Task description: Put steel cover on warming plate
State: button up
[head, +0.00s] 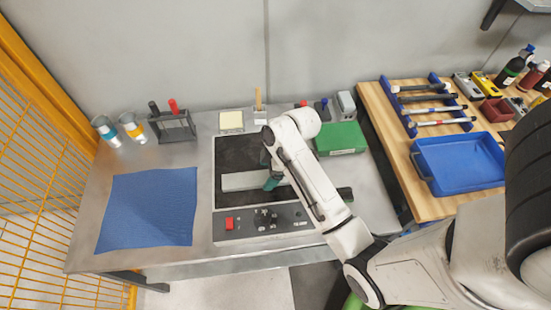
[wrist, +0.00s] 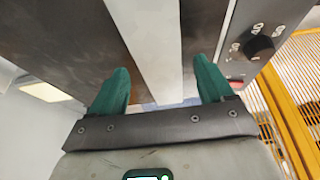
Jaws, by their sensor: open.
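The warming plate (head: 238,152) is a dark flat surface with a pale rim and a grey control panel (head: 285,222) along its front. A light grey strip (head: 240,181), which looks like the steel cover, lies across the plate; my arm hides its right part. My gripper (head: 272,182) with green fingers is over the strip's right part. In the wrist view my gripper (wrist: 160,90) is open, with the strip (wrist: 152,50) running between the fingers. I cannot tell whether they touch it.
A blue mat (head: 150,210) lies left of the plate. A caddy with tools (head: 173,125) and two cups stand behind the mat. A green box (head: 340,138) is behind my arm. A wooden bench with a blue tray (head: 430,165) is at the right. Orange mesh fencing borders the left.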

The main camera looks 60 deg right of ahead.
jog(key=v, duration=1)
jog(key=s+a+f+m+g+h, duration=0.2)
jog(key=s+a+f+m, duration=0.3)
jog(key=s+a+m, duration=0.3)
jog(key=s+a+h, duration=0.1)
jog(key=s+a, duration=0.3)
jog(key=shift+s+f+p, duration=0.2)
jog(key=shift+p, duration=0.1)
